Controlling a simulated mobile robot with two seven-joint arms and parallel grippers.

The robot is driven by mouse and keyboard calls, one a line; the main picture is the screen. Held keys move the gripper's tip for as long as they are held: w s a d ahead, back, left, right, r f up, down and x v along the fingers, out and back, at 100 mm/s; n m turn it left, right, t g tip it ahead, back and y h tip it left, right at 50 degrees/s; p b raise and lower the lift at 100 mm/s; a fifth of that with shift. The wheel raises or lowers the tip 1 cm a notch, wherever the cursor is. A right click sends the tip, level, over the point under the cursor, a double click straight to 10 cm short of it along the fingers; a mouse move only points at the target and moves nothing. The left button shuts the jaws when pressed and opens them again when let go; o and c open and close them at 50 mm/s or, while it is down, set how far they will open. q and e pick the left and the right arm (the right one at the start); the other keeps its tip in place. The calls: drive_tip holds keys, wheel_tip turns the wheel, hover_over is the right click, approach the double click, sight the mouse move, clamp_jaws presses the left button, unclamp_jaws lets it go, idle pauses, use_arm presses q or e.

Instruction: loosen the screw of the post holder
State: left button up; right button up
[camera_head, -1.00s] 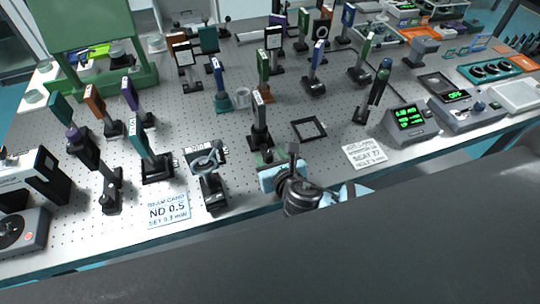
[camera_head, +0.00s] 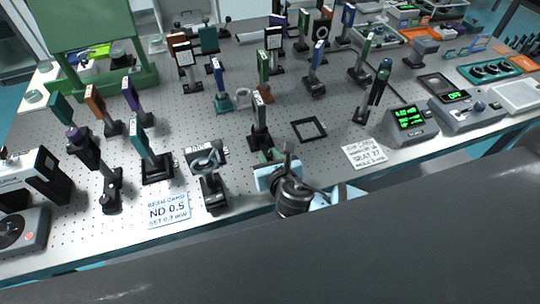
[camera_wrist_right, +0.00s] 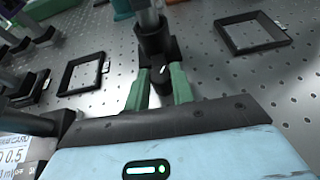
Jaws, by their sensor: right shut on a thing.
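The black post holder (camera_head: 260,138) stands upright on the optical table, carrying a post with a dark, narrow-looking optic (camera_head: 258,104). In the right wrist view the post holder (camera_wrist_right: 154,40) is at top centre, with its dark screw knob (camera_wrist_right: 161,82) facing my wrist. My right gripper (camera_wrist_right: 161,88) has its green fingers on either side of the knob and is shut on it. In the head view my right gripper (camera_head: 266,156) is low in front of the post holder, its fingertips small and partly hidden by the pale blue gripper body. My left gripper is not in view.
An empty square black frame (camera_head: 309,129) lies flat to the right. A mount with a ring (camera_head: 207,162) stands close to the left, near a beam card (camera_head: 169,211). A paper card (camera_head: 364,152) and a meter with green digits (camera_head: 411,122) are farther right.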

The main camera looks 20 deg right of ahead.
drive_tip(key=shift+m+h, duration=0.4)
drive_tip(key=shift+h, duration=0.1)
drive_tip(key=o, duration=1)
drive_tip(key=shift+v, duration=3.95)
